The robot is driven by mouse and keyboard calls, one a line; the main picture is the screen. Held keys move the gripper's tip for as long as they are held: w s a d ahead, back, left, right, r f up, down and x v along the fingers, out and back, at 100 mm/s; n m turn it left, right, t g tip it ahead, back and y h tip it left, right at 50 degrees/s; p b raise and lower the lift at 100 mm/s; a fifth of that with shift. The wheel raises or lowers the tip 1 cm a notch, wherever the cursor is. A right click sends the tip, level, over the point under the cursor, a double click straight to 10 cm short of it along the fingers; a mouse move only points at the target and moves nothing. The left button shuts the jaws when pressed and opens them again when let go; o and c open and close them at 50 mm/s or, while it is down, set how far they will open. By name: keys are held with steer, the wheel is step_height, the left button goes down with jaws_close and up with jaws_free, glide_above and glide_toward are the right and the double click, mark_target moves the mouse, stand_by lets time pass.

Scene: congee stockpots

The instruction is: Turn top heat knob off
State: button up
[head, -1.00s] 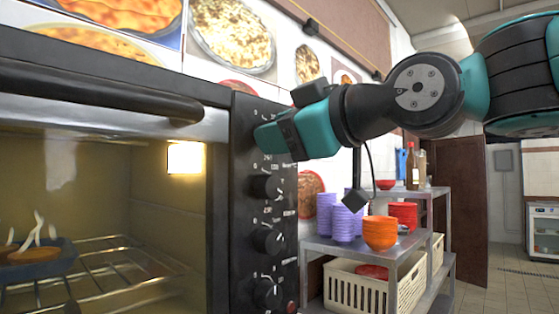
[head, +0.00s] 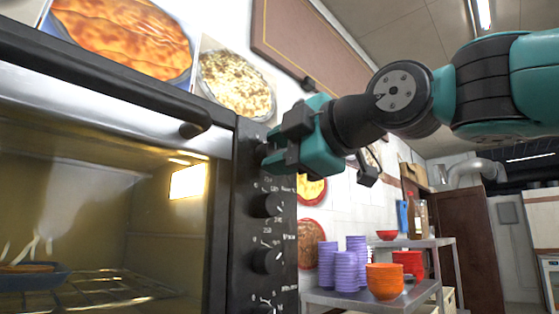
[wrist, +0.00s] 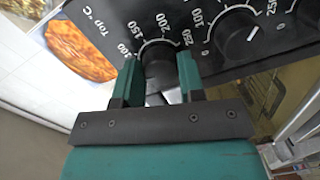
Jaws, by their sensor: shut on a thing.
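The top heat knob (wrist: 158,66) is a round black dial on the black oven panel (wrist: 112,16), with "Top °C" and a white number scale beside it. In the wrist view my gripper (wrist: 159,76) has one teal finger on each side of the knob and is shut on it. In the head view my gripper (head: 272,156) is at the upper part of the panel and mostly hides this knob. The knob's pointer mark is not clearly visible. A second knob (wrist: 236,35) with a white pointer line sits to the right in the wrist view.
More knobs run down the panel, such as the lower knob (head: 266,261). The lit oven (head: 100,215) and its dark handle (head: 100,85) are on the left. A metal shelf (head: 405,300) with purple cups and orange bowls stands to the right.

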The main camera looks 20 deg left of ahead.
steer(key=shift+n, duration=0.3)
stand_by(0.4)
steer(key=o, duration=0.9)
steer(key=shift+d, duration=0.1)
steer(key=shift+b+v, duration=1.85)
steer(key=shift+v, duration=6.75)
